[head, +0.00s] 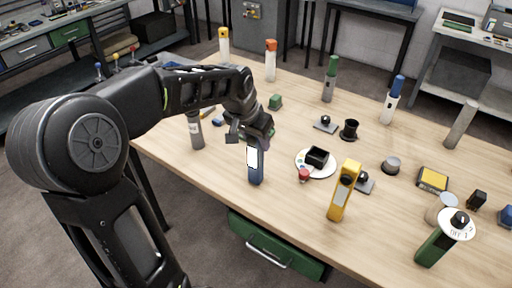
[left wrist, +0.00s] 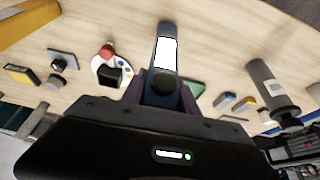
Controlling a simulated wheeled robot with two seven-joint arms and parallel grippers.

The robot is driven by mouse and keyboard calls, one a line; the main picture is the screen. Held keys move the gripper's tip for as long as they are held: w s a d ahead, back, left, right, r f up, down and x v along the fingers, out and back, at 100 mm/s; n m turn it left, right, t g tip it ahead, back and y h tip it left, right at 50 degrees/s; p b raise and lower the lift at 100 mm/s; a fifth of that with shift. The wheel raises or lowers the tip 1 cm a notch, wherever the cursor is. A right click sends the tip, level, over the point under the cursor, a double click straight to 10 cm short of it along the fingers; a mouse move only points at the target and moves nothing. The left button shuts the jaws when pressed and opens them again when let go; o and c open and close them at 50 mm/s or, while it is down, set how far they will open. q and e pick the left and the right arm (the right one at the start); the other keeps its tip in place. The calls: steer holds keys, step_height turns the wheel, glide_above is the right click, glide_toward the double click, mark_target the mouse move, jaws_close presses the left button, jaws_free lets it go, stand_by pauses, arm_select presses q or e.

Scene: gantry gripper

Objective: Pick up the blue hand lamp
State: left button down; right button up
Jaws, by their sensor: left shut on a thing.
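The blue hand lamp (head: 256,174), with a white panel on its front, is upright near the front edge of the table. My left gripper (head: 252,138) comes down on its upper end and is shut on it. In the left wrist view the lamp (left wrist: 166,54) sits between the two fingers of my left gripper (left wrist: 162,90), its white panel showing. The fingers hide part of it. I cannot tell whether its lower end touches the table. My right gripper is not in view.
A white round plate (head: 301,168) with a black block (head: 317,157) lies right of the lamp. A yellow hand lamp (head: 344,190) stands further right. A grey cylinder (head: 195,132) stands to the left. Several other lamps and small parts cover the wooden table (head: 290,210).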

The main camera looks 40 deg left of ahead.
arm_select(q)
step_height(320, 180, up, 10)
steer(key=shift+b, duration=0.35)
stand_by(0.6)
